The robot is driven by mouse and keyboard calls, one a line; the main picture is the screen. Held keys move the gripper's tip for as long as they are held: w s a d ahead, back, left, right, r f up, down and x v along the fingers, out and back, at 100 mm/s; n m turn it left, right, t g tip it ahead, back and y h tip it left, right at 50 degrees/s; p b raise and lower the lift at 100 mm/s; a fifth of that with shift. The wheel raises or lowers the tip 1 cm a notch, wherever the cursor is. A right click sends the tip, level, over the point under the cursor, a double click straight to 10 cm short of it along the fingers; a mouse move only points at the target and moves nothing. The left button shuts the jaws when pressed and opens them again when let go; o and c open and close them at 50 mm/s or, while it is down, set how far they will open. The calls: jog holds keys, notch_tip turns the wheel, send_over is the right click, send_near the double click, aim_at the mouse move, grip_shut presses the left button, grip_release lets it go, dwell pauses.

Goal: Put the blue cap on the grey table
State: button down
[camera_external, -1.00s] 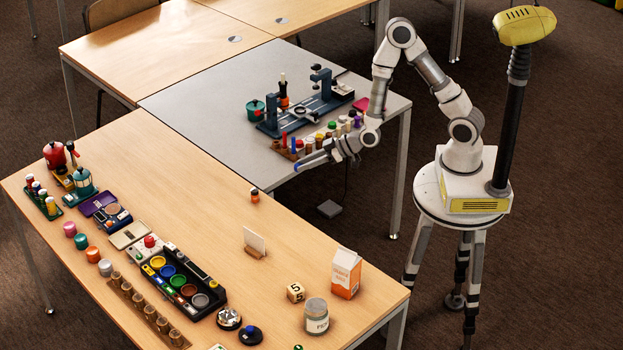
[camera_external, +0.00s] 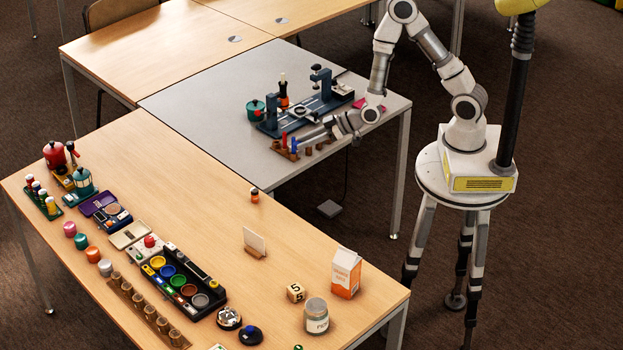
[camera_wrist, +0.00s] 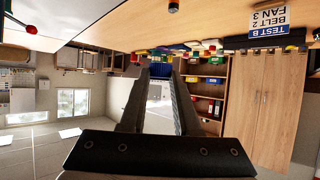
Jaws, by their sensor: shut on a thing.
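My gripper (camera_external: 299,141) is low over the grey table (camera_external: 205,95), at its near right part, beside a brown rack holding small coloured pegs and caps. Its fingers are shut on a small blue thing that I take for the blue cap (camera_external: 294,143), at the left end of the row. In the wrist view a blue patch (camera_wrist: 160,70) shows between the fingertips. The cap's lower part is hidden, and I cannot tell whether it touches the rack. A red peg (camera_external: 284,140) stands just left of it.
A dark blue fixture (camera_external: 310,112) stands behind the row, with a green pot (camera_external: 256,109) to its left. My forearm covers part of the row. The left half of the grey table is clear. The wooden table in front carries trays, jars and a carton (camera_external: 346,273).

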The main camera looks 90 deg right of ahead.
jog(key=d+f+m+h+b, duration=0.1)
jog(key=d+f+b, duration=0.15)
jog(key=d, duration=0.75)
jog(key=d+f+m+h+b, duration=0.1)
jog(key=d+f, duration=0.2)
jog(key=d, duration=0.7)
jog(key=s+d+f+m+h+b, duration=0.1)
jog(key=s+d, duration=0.4)
jog(key=d, duration=0.5)
jog(key=s+d+f+m+h+b, duration=0.15)
jog(key=s+d, duration=0.25)
jog(key=d, duration=0.6)
jog(key=shift+g, duration=0.4)
jog(key=w+a+f, duration=0.1)
jog(key=w+f, duration=0.1)
jog(key=w, duration=0.1)
jog(key=w+a+f, duration=0.2)
jog(key=w+f, duration=0.1)
jog(key=w+a+f+b, duration=0.1)
jog(key=w+f, duration=0.1)
jog(key=w, duration=0.2)
jog(key=shift+a+f, duration=0.2)
jog(key=shift+f, duration=0.05)
jog(key=shift+f+b, duration=0.3)
jog(key=shift+f, duration=1.6)
jog(key=shift+f, duration=0.15)
jog(key=c, duration=0.6)
grip_release()
jog(key=shift+c, duration=0.2)
